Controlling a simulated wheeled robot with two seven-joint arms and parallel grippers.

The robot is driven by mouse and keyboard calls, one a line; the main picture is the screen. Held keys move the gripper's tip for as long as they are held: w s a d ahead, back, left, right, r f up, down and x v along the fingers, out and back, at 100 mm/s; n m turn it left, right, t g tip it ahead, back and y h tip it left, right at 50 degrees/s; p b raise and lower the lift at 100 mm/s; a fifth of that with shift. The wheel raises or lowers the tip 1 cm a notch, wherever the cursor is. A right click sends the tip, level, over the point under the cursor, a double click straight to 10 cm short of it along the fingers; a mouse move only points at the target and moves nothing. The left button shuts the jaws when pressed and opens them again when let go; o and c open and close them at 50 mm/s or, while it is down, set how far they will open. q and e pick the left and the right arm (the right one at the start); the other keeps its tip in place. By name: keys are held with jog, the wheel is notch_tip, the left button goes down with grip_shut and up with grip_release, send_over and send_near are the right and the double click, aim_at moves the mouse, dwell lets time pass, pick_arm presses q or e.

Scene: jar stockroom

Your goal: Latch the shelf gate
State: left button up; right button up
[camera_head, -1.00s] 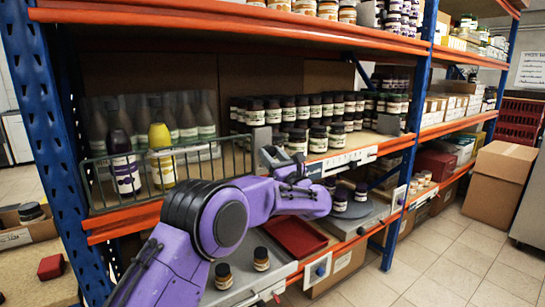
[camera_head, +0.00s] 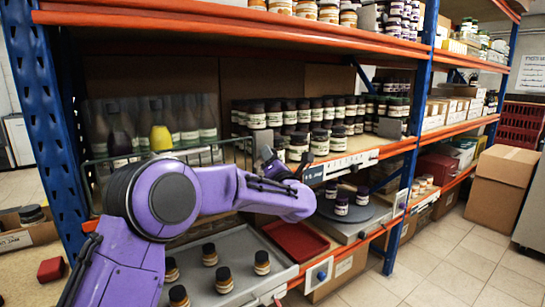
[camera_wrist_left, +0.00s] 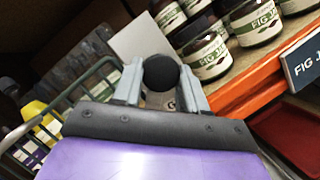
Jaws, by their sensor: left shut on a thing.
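The shelf gate (camera_head: 208,149) is a green-grey wire panel across the left bay of the middle shelf, in front of tall bottles. My arm hides its lower part. It also shows at the left of the left wrist view (camera_wrist_left: 97,76). My left gripper (camera_head: 268,158) is at the gate's right end, beside the fig jam jars. In the left wrist view, its two grey fingers (camera_wrist_left: 160,88) are shut on a round black knob (camera_wrist_left: 161,71). A pale plate (camera_wrist_left: 136,38) stands behind the knob. I cannot tell whether the latch is engaged. My right gripper is not in view.
Dark fig jars (camera_head: 296,145) stand close right of my left gripper. Below are a grey tray (camera_head: 235,245) with several small jars, a red tray (camera_head: 297,240) and a round dark turntable (camera_head: 345,211) with jars. A blue upright (camera_head: 48,130) stands at left.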

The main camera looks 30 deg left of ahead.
pick_arm(q)
jog(key=shift+s+r+m+g+h+p, duration=0.1)
jog(key=shift+m+h+p, duration=0.5)
jog(key=shift+m+p, duration=1)
jog(key=shift+w+r+m+g+h+p, duration=0.1)
jog(key=shift+m+h+p, duration=0.5)
jog(key=shift+m+p, duration=1)
jog(key=shift+s+r+m+g+h+p, duration=0.1)
jog(key=shift+m+h+p, duration=0.5)
jog(key=shift+m+p, duration=1)
jog(key=o, duration=1.1)
jog(key=shift+c, duration=0.2)
